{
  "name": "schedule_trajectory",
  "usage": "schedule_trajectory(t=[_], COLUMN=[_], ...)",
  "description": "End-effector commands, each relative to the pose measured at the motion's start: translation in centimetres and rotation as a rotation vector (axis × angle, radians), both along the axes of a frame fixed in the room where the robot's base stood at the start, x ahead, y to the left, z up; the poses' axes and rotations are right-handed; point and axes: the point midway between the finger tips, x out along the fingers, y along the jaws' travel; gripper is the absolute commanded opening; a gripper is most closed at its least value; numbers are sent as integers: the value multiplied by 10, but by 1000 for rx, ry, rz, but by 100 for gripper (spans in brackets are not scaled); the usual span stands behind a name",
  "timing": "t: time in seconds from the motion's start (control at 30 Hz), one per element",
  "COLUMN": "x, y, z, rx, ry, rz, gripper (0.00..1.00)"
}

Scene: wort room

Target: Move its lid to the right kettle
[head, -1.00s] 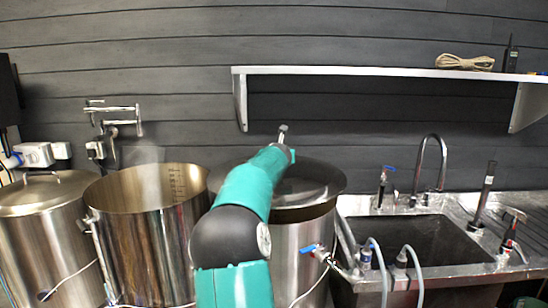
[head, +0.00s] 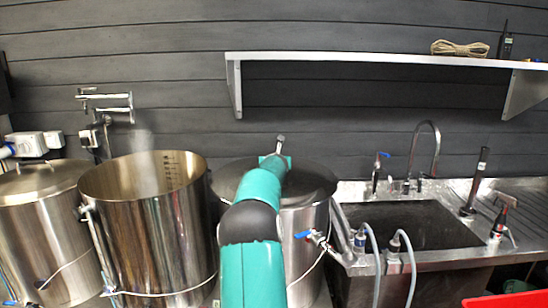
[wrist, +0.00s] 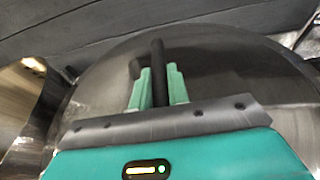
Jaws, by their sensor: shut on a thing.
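The right kettle (head: 303,240) is a steel pot with a blue-handled valve, standing left of the sink. Its round steel lid (head: 318,182) lies over the kettle's mouth, roughly level. My arm hides part of the rim, so I cannot tell whether the lid is fully seated. My gripper (head: 277,150) is above the lid. In the wrist view, my gripper (wrist: 157,85) is shut on the dark bar handle (wrist: 158,60), and the lid (wrist: 235,65) spreads out beyond the fingers.
The middle kettle (head: 150,235) is open and steaming. The left kettle (head: 45,235) has a lid on. The sink (head: 420,225) with hoses and a tap is at the right. A shelf (head: 370,58) hangs above. Something red (head: 510,300) shows at the lower right.

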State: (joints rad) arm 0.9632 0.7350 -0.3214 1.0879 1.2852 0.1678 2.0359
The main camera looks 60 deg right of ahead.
Motion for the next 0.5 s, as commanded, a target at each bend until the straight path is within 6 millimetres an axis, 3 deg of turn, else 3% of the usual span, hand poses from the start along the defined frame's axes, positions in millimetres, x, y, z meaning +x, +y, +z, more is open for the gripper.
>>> schedule_trajectory(t=[0.27, 0.3, 0.37, 0.4, 0.5], x=[1, 1, 1, 1, 1], y=[0, 1, 0, 0, 0], z=[3, -2, -2, -2, -2], rx=[-6, 1, 0, 0, 0], ry=[-3, 0, 0, 0, 0], rz=[0, 1, 1, 1, 1], gripper=[0, 23, 35, 39, 39])
